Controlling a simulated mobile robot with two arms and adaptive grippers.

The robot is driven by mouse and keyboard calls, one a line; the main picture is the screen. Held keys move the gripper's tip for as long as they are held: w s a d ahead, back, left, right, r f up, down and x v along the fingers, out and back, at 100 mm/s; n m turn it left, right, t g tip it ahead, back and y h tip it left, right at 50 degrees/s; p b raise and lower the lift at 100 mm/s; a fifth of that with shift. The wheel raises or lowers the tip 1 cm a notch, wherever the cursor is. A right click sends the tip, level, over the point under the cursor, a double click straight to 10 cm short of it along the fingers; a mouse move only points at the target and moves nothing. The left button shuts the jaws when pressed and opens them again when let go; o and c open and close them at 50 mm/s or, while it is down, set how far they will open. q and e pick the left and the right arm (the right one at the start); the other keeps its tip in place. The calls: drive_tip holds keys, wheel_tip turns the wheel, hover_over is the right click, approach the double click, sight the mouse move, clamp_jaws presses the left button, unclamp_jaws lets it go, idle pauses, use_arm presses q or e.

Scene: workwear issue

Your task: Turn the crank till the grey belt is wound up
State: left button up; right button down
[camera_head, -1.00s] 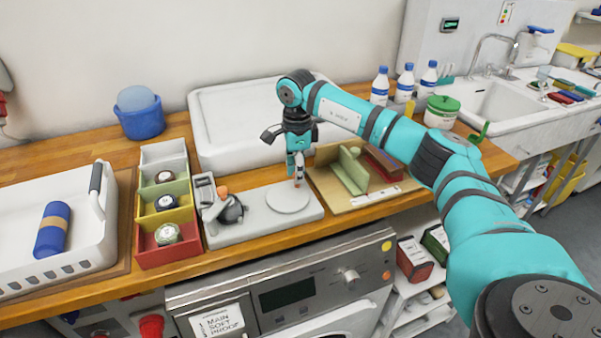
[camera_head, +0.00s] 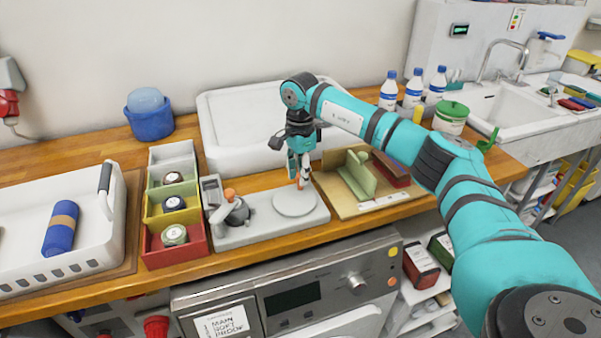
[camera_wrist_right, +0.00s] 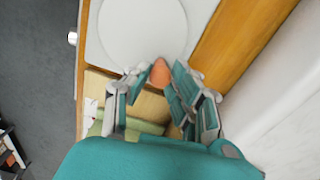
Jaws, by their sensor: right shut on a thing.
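The winder is a light grey base plate (camera_head: 262,232) on the wooden worktop. The dark grey belt (camera_head: 238,214) is coiled at its left end, beside an upright bracket and under an orange-brown knob (camera_head: 230,193). The round pale crank disc (camera_head: 294,203) is at its right end. My right gripper (camera_head: 300,181) points down at the disc's far edge, shut on the orange crank knob (camera_wrist_right: 160,72). In the wrist view, the right gripper (camera_wrist_right: 158,88) has its fingers on either side of this knob, at the disc's rim. My left gripper is not in view.
A box with several compartments holding rolled belts (camera_head: 174,237) stands close left of the winder. A white basket (camera_head: 70,262) with a blue roll is further left. A wooden tray with green dividers (camera_head: 347,208) adjoins on the right. A white basin (camera_head: 232,105) stands behind.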

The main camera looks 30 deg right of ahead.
drive_tip(key=c, duration=1.1)
unclamp_jaws()
drive_tip(key=shift+r, duration=0.1)
wheel_tip(320, 180, up, 12)
drive_tip(key=shift+f, duration=0.1)
